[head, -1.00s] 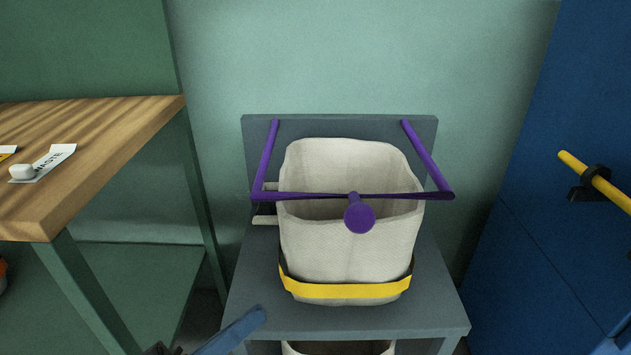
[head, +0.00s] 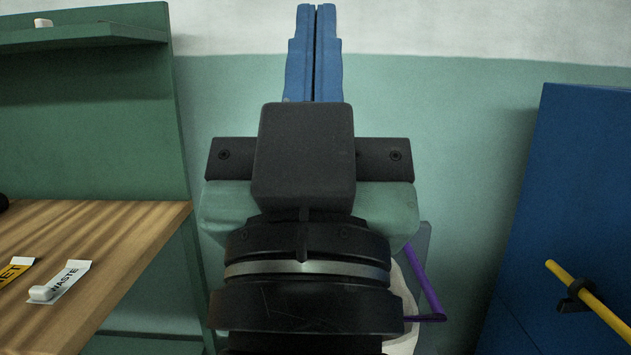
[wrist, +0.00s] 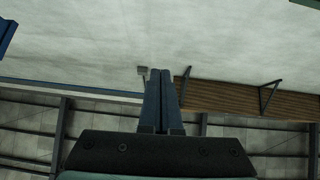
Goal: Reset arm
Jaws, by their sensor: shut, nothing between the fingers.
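My gripper (head: 313,12) stands raised in the middle of the head view, its two blue fingers pointing up and pressed together with nothing between them. It also shows in the wrist view (wrist: 159,75), shut, against a pale wall and a roof with dark beams. My wrist and arm hide most of the white fabric bin (head: 404,335) behind them. Part of the purple frame (head: 428,283) over the bin shows to the right of my wrist.
A wooden bench (head: 110,240) stands at the left, with a WASTE label (head: 70,278), a small white block (head: 41,293) and a yellow label (head: 14,270). A green shelf (head: 85,39) is above it. A blue cabinet (head: 570,190) with a yellow bar handle (head: 600,302) stands at the right.

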